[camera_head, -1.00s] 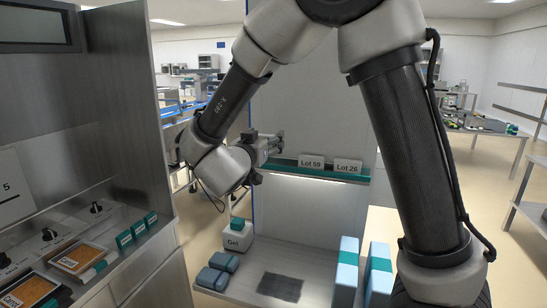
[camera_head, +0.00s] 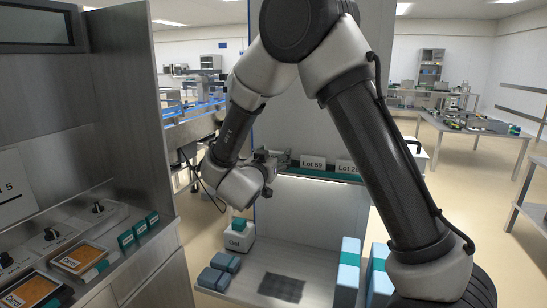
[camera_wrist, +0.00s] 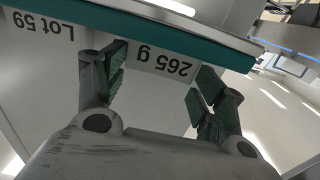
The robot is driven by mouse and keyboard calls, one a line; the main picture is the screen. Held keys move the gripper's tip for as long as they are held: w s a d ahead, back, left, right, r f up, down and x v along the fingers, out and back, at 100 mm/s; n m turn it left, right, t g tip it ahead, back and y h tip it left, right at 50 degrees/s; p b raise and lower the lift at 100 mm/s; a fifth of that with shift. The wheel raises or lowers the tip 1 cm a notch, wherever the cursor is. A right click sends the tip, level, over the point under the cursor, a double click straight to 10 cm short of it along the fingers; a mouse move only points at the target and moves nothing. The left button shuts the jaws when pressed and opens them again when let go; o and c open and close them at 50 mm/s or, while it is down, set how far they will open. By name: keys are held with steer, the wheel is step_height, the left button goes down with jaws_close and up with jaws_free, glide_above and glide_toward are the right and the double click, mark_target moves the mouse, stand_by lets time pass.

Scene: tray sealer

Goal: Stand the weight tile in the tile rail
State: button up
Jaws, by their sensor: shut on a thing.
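The weight tile (camera_wrist: 163,62), white and marked "265 g", shows upside down in the wrist view. My gripper (camera_wrist: 160,82) is shut on it, with a dark green ribbed pad at each side. The tile's lettered face is visible, and its edge meets the teal lip of the tile rail (camera_wrist: 205,35). I cannot tell whether it is seated in the slot. In the head view my gripper (camera_head: 270,163) is at the left end of the tile rail (camera_head: 325,175); the held tile is not clear there.
The Lot 59 tile (camera_head: 313,162) and Lot 26 tile (camera_head: 347,166) stand in the rail, to the right of my gripper. Below are a Gel container (camera_head: 238,241), blue blocks (camera_head: 218,272), a dark mat (camera_head: 281,287) and tall blue-and-teal packs (camera_head: 348,270).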

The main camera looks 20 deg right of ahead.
steer(key=shift+f, duration=0.1)
steer(key=o, duration=1)
